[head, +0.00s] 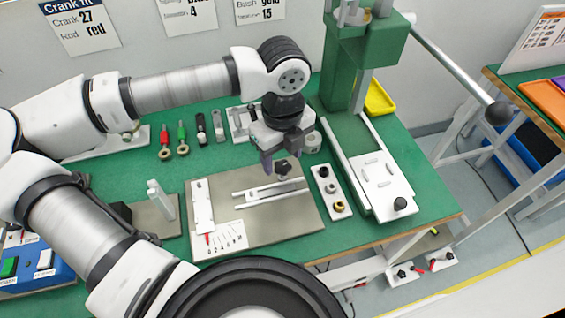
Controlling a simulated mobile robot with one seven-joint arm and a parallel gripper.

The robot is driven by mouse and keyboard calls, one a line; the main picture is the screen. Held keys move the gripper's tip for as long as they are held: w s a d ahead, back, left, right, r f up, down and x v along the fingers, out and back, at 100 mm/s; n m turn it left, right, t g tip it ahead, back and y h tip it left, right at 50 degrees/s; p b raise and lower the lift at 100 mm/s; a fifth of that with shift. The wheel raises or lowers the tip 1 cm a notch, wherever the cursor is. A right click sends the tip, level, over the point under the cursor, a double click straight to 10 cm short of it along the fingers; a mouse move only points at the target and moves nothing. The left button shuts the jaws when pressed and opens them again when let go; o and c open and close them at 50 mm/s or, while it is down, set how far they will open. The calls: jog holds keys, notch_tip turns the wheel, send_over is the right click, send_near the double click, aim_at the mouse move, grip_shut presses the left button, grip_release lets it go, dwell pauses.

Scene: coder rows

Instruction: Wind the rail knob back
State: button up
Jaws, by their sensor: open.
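A black lobed knob (283,168) stands at the far end of a pale metal rail (270,190) on a grey base plate (300,224). My gripper (281,158) hangs over the knob with its fingers pointing down. It is open, with one finger to the left of the knob and the other to the upper right. I cannot tell whether the fingers reach down around the knob or only hover above it. A white scale (226,237) with printed marks and a red pointer lies on the same plate.
A green press (343,62) with a long lever handle (455,70) stands to the right. A white strip with several bushings (331,190) sits right of the plate. A blue switch box (36,262) is at left.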

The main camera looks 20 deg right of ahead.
aim_at(283, 165)
jog(key=shift+f, duration=2.15)
jog(key=shift+c, duration=0.3)
jog(key=c, duration=0.9)
